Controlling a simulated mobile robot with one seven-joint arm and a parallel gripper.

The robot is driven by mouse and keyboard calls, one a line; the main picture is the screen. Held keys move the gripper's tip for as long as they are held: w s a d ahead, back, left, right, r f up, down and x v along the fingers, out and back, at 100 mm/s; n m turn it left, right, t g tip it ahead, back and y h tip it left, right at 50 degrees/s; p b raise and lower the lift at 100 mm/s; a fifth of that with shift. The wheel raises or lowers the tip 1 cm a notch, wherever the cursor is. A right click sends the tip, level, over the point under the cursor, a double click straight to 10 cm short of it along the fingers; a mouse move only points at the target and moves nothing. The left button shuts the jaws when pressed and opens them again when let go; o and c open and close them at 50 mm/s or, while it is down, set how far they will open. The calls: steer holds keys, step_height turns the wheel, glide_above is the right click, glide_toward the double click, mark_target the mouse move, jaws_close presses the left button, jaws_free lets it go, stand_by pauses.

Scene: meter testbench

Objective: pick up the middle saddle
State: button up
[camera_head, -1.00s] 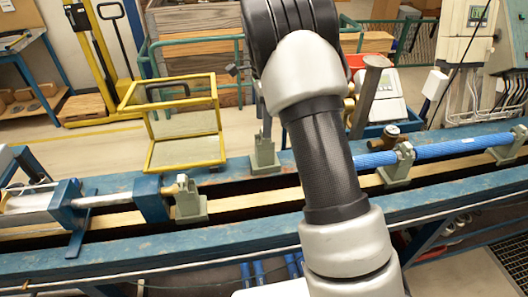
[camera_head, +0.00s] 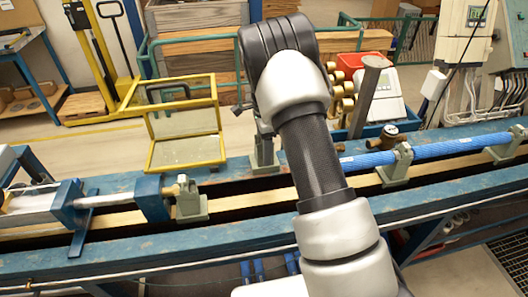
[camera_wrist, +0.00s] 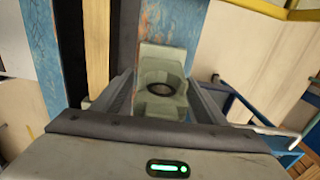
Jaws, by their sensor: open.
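A grey-green saddle (camera_head: 264,152) stands upright at the back rail of the blue bench, left of my arm; this appears to be the middle saddle. In the wrist view a pale green saddle (camera_wrist: 165,62) with a dark round opening lies between the fingers of my gripper (camera_wrist: 160,80). The gripper is open, with one finger on each side; I cannot tell whether either touches. In the head view my arm hides the gripper. Other saddles are at the left on the bench (camera_head: 190,204), under the blue pipe (camera_head: 397,166) and at the far right (camera_head: 508,146).
A yellow-framed panel (camera_head: 185,165) stands just left of the back saddle. A blue pipe (camera_head: 450,146) runs along the right of the bench. A clamp with a metal rod (camera_head: 110,199) is at the left. Brass fittings (camera_head: 346,90) are behind my arm.

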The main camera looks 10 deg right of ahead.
jaws_close()
steer(key=shift+w+r, duration=0.1)
